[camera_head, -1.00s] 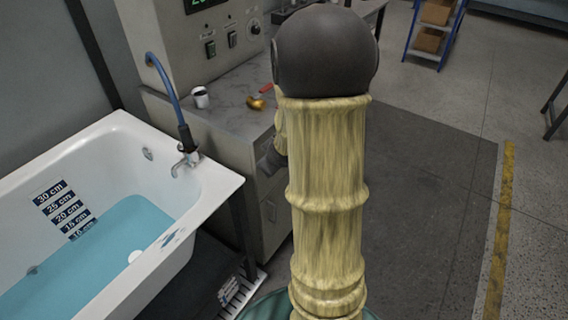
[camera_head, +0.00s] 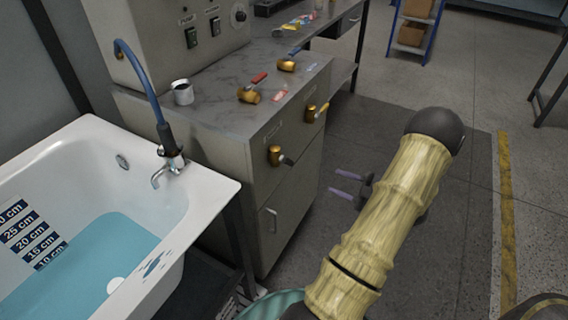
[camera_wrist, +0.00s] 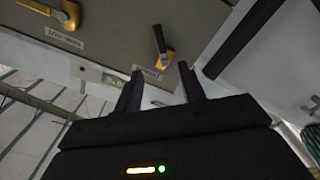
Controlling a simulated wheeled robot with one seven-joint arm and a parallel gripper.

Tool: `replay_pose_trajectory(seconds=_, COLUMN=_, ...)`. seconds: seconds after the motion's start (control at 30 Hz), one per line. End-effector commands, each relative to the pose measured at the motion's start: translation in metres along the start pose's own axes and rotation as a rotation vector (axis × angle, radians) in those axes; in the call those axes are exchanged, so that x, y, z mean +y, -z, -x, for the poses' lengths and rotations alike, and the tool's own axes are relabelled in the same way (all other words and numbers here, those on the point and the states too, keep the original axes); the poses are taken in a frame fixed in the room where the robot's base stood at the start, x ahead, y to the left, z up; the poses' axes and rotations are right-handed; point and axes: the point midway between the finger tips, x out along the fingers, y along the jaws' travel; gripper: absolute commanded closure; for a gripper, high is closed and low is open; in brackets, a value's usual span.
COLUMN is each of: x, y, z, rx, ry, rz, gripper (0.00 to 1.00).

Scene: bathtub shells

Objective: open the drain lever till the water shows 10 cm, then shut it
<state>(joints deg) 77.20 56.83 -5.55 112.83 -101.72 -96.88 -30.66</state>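The white bathtub (camera_head: 212,190) at the left in the head view holds blue water (camera_head: 95,262). Its depth labels (camera_head: 30,240) run down the inner wall; the waterline is at about the lowest visible one, 10 cm. On the cabinet front are two brass levers: one nearer the tub (camera_head: 276,156), dark handle, and one further right (camera_head: 312,113), yellow handle. In the wrist view they are the dark-handled lever (camera_wrist: 161,46) and the yellow-handled lever (camera_wrist: 68,14); their labels are unreadable. My gripper (camera_head: 346,184) is open and empty, apart from both levers; its fingers show below the dark-handled one (camera_wrist: 160,88).
The cabinet top (camera_head: 215,105) bears a cup (camera_head: 182,92), loose brass valves with red (camera_head: 250,94) and blue (camera_head: 287,64) handles, and small coloured items. A blue hose (camera_head: 140,75) runs to the tub tap (camera_head: 168,165). Floor right of the cabinet is clear.

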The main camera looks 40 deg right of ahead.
Motion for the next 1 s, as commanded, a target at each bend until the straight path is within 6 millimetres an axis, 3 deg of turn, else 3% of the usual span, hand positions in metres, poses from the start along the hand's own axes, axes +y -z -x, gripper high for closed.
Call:
replay_pose_trajectory(seconds=0.27, x=0.002, y=0.000, z=0.001, rx=-0.003, ry=-0.002, rz=0.000, gripper=0.60)
replay_pose_trajectory(seconds=0.47, x=0.001, y=0.000, z=-0.013, rx=-0.001, ry=0.000, rz=0.001, gripper=0.60)
replay_pose_trajectory(seconds=1.0, x=0.000, y=0.001, z=-0.106, rx=0.001, ry=0.003, rz=0.001, gripper=0.60)
